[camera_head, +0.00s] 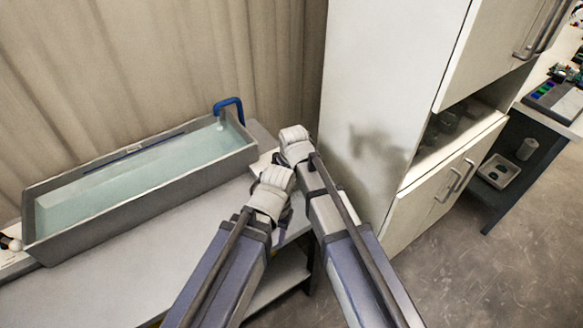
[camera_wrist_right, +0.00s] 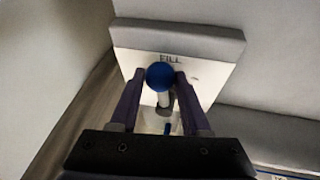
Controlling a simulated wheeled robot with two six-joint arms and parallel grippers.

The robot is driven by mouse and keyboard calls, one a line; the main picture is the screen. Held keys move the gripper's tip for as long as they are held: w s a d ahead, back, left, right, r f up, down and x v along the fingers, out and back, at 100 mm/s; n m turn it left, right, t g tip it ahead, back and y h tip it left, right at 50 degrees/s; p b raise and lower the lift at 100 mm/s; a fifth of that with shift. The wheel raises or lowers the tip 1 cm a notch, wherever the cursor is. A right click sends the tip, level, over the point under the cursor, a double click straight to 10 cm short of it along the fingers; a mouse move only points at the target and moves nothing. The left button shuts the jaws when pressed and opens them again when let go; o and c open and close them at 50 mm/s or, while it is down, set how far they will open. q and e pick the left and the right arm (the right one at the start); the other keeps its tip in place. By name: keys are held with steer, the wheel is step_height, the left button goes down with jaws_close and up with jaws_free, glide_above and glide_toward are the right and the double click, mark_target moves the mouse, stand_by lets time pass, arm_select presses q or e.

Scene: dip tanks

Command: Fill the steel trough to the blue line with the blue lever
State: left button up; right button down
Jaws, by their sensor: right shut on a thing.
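The steel trough (camera_head: 150,198) stands on the left in the head view, with pale blue-green water (camera_head: 140,178) in it. A dark blue line (camera_head: 150,146) runs along its inner back wall; the water surface looks a little below it. A blue spout (camera_head: 229,103) bends over the right end. In the right wrist view, the lever's round blue knob (camera_wrist_right: 160,76) is between the fingers of my right gripper (camera_wrist_right: 161,88), which is shut on it. The lever stands on a white plate marked FILL (camera_wrist_right: 196,75). My left gripper (camera_head: 272,180) is beside the right one; its fingers are hidden.
The trough rests on a pale bench (camera_head: 130,285). A white cabinet (camera_head: 385,100) stands close to the right of my right arm. A curtain (camera_head: 150,60) hangs behind the trough. Another table (camera_head: 548,118) stands at far right, with open floor before it.

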stand_by(0.3)
steer(key=shift+c, duration=1.9)
jaws_free()
arm_select(q)
steer(key=shift+r, duration=0.1)
arm_select(e)
steer(key=shift+r, duration=0.1)
arm_select(q)
step_height(320, 180, up, 7)
steer(key=s+a+p, duration=0.1)
steer(key=p, duration=0.6)
arm_select(e)
steer(key=v, duration=0.7)
steer(key=shift+s+r, duration=0.15)
steer(key=shift+r, duration=0.1)
